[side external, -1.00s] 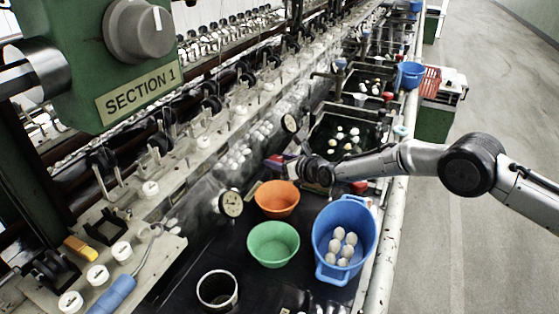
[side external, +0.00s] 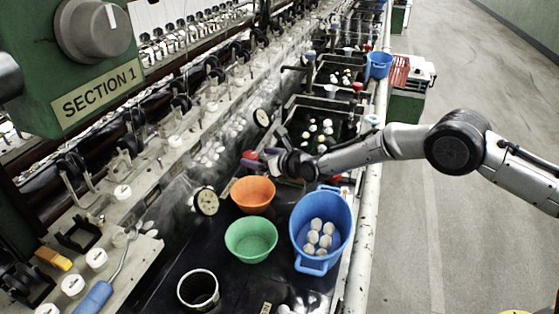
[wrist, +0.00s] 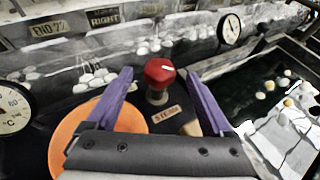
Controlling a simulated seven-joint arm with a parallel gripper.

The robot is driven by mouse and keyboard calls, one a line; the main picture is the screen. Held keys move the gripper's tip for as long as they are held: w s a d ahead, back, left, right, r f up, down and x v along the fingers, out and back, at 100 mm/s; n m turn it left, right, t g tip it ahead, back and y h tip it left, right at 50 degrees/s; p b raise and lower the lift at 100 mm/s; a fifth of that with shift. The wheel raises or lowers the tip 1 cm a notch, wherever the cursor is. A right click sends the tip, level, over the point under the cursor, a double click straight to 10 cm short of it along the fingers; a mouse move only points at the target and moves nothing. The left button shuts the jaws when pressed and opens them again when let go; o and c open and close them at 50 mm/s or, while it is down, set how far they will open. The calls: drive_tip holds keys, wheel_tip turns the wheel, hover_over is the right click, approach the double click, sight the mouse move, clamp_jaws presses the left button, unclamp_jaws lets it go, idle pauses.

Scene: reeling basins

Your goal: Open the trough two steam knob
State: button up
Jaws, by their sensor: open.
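Which trough this is cannot be told.
An orange bowl (side external: 253,196), a green bowl (side external: 251,239) and a blue tub (side external: 304,253) with several cocoons stand close in front of my gripper. Water basins with floating cocoons (side external: 313,133) lie beyond.

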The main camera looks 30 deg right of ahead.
drive_tip(key=v, duration=1)
drive_tip(key=shift+s, duration=0.3)
drive_tip(key=shift+d+r, duration=0.1)
